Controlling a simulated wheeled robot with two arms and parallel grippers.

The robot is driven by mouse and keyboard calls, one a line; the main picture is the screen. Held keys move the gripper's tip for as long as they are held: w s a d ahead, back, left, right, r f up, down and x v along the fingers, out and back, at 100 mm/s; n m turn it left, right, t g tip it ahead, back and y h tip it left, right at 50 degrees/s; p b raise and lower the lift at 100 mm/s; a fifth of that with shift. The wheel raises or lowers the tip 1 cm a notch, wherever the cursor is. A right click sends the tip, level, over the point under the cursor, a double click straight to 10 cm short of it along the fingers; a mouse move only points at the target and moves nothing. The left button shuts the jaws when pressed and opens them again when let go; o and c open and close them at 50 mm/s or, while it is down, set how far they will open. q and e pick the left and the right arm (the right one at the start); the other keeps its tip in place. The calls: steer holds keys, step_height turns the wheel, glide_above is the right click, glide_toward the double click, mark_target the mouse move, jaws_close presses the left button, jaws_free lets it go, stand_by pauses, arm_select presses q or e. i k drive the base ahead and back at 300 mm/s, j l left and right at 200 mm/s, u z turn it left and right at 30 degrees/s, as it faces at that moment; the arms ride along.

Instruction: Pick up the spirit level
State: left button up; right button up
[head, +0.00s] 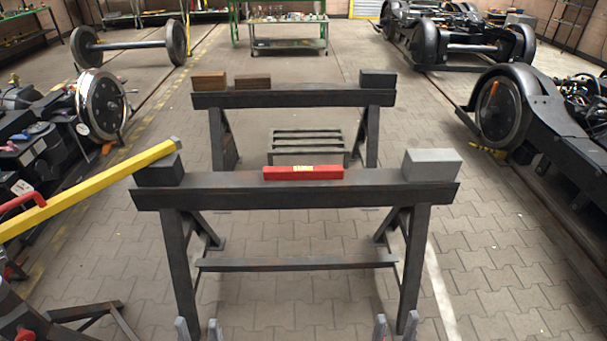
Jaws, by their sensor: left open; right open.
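The spirit level (303,172) is a short red bar with a small yellow patch in its middle. It lies along the top of the near dark trestle (300,192), between two blocks. My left gripper (199,330) shows only its grey fingertips at the bottom edge, spread apart with nothing between them. My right gripper (396,327) also shows only its fingertips at the bottom edge, apart and empty. Both are lower in the picture than the spirit level and clear of it.
A grey block (432,165) sits on the trestle's right end, a dark block (158,170) on its left. A long yellow bar (90,190) slants up to the left end. A second trestle (295,98) stands behind, with a low slatted stand (306,147) between. Bogies (545,110) stand right.

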mark_target(312, 173)
steer(key=i+l+u, duration=0.15)
steer(key=i, duration=0.3)
steer(key=i+l+u, duration=0.15)
steer(key=i, duration=0.25)
steer(key=j, duration=0.1)
